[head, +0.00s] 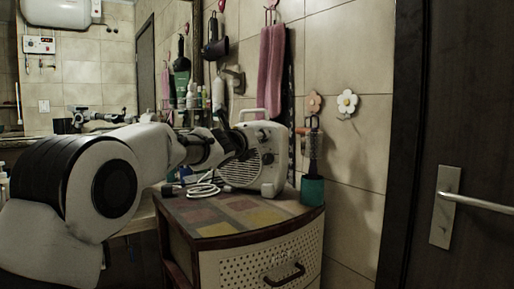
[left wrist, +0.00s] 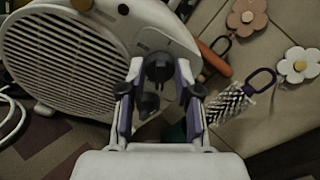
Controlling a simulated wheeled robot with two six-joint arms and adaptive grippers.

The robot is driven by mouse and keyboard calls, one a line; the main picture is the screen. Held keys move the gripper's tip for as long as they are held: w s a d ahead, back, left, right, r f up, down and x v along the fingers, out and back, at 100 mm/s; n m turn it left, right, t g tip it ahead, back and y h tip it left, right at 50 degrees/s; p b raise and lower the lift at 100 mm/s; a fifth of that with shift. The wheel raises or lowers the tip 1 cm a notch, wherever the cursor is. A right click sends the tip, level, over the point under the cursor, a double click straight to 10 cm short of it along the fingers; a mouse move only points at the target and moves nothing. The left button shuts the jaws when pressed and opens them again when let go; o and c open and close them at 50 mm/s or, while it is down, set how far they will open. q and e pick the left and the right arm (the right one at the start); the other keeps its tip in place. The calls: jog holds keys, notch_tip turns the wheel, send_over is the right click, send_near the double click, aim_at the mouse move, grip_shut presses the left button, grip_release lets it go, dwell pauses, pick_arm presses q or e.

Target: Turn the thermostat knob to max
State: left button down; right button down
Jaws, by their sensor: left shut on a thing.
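A white fan heater (head: 252,172) with a round slatted grille stands on the cabinet. Its front also fills the upper left of the left wrist view (left wrist: 65,50). Two dark knobs sit beside the grille: one upper knob (left wrist: 158,66) and one lower knob (left wrist: 148,104) in the wrist picture. My left gripper (left wrist: 160,72) has its fingers on both sides of the upper knob and is shut on it. I cannot read any dial marks, so the knob's setting is unclear. In the head view my left arm reaches from the left and hides part of the heater. My right gripper is not in view.
The cabinet (head: 215,212) has a patterned top; a coiled white cord (head: 204,188) lies there. A brush (head: 314,150) stands in a green holder (head: 312,190) right of the heater. Pink towels (head: 271,62) and flower hooks (head: 347,103) are on the tiled wall.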

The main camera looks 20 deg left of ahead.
pick_arm(q)
jog(key=shift+d+m+b, duration=0.1)
jog(key=shift+m+b, duration=0.65)
jog(key=shift+m, duration=1.15)
jog(key=c, duration=0.8)
grip_release()
jog(key=shift+s, duration=0.1)
jog(key=s+a, duration=0.1)
jog(key=s, duration=1)
jog(key=shift+s+a, duration=0.3)
jog(key=shift+s, duration=0.05)
